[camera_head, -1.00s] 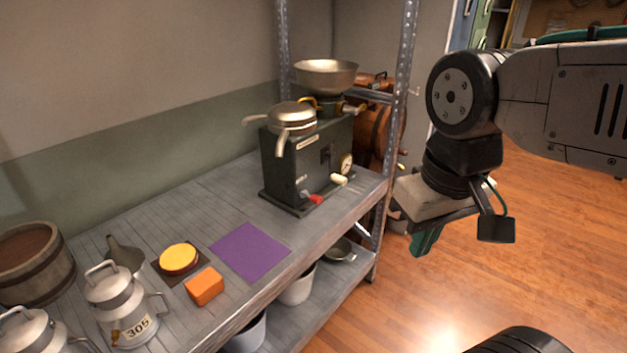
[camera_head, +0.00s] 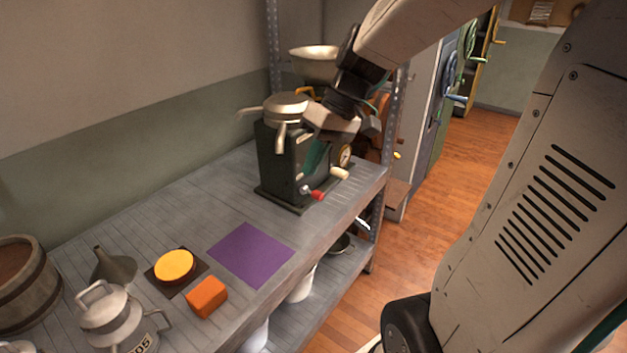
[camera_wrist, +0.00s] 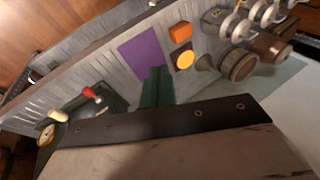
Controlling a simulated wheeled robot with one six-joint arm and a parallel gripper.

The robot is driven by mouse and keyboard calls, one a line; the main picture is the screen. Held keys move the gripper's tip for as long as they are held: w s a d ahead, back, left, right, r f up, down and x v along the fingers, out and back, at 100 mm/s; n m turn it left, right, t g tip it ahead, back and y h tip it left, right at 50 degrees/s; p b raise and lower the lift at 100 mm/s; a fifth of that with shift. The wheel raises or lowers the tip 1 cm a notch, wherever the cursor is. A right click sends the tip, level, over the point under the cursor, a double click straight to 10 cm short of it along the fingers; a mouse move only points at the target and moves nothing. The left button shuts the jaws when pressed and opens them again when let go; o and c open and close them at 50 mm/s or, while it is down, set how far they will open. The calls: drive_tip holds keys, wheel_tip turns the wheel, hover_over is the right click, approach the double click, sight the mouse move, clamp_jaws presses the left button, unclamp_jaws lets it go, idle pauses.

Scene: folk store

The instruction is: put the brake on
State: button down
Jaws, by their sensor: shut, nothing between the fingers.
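A dark green machine (camera_head: 277,168) stands at the far end of the grey shelf, with metal spouts and a pan on top. Low on its front is a red-tipped lever (camera_head: 318,195), which also shows in the wrist view (camera_wrist: 89,92). Beside it are a cream-coloured handle (camera_head: 340,173) and a round dial (camera_head: 345,155). Which control is the brake is not labelled legibly. My gripper (camera_head: 314,160) is shut and empty, its green fingers in front of the machine's face and above the red-tipped lever, apart from it. The gripper hides part of the machine's front.
A purple mat (camera_head: 250,253), an orange block (camera_head: 207,297) and a yellow disc (camera_head: 175,264) lie nearer on the shelf. A funnel (camera_head: 113,265), a milk can (camera_head: 118,325) and a barrel (camera_head: 28,285) stand at left. A metal post (camera_head: 275,60) rises behind the machine.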

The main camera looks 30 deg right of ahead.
drive_tip(key=w+d+f+t+y, duration=0.1)
drive_tip(key=w+d+f+t, duration=0.1)
drive_tip(key=w+d+f, duration=0.45)
drive_tip(key=w+d+f+t, duration=0.2)
drive_tip(key=w+d+f, duration=0.1)
drive_tip(key=d, duration=0.7)
drive_tip(key=w+d+f+t+y, duration=0.1)
drive_tip(key=w+d+f+t, duration=0.1)
drive_tip(key=w+d+f, duration=0.45)
approach(312, 193)
drive_tip(key=shift+w+a+f, duration=0.65)
drive_tip(key=shift+w+f, duration=1.1)
drive_tip(key=shift+w, duration=0.05)
